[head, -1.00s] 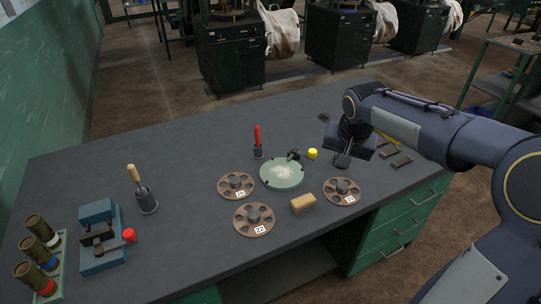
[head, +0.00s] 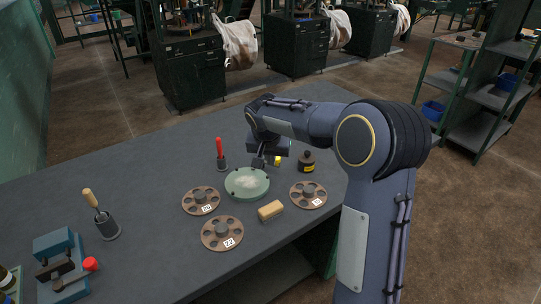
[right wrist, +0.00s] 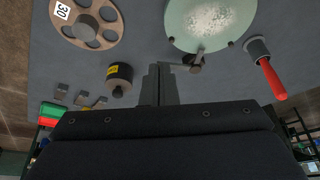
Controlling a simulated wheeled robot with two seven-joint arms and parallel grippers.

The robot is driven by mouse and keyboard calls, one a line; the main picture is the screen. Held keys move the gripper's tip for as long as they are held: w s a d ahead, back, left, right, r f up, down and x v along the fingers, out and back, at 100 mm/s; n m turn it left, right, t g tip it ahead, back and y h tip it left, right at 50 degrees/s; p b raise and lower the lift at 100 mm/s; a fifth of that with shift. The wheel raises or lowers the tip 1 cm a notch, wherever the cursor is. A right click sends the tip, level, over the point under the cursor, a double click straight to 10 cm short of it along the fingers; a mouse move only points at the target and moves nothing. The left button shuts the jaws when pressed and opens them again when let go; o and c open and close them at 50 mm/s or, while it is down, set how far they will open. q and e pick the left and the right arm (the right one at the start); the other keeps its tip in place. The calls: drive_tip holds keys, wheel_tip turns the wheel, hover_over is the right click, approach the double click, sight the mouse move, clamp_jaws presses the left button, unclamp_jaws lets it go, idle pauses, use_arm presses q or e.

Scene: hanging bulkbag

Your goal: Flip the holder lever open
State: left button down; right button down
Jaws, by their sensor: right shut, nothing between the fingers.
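A round pale green holder (head: 262,186) with a whitish patch on top sits on the grey bench; it also shows in the right wrist view (right wrist: 205,22). A small dark lever-like piece with a rounded end (right wrist: 192,62) is at its rim; in the head view my gripper largely hides it. My right gripper (head: 259,162) is shut and empty, just beyond the disc. In the right wrist view its closed fingertips (right wrist: 158,72) are beside this piece; I cannot tell whether they touch. A blue fixture (head: 58,262) with a red knob (head: 90,264) stands at left. My left gripper is not in view.
A red-handled tool (head: 219,150) stands left of my gripper; a dark weight (head: 307,162) with a yellow label is at right. A wooden-handled tool (head: 92,200) stands left. The bench's left middle is clear.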

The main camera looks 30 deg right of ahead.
drive_tip(key=x, duration=0.7)
drive_tip(key=shift+w+d+f, duration=0.1)
drive_tip(key=shift+d+f, duration=0.05)
drive_tip(key=shift+w+d+p, duration=0.6)
drive_tip(key=shift+w+d, duration=0.25)
drive_tip(key=shift+w, duration=0.15)
drive_tip(key=shift+w+d, duration=0.3)
drive_tip(key=shift+w, duration=0.1)
drive_tip(key=shift+d, duration=0.1)
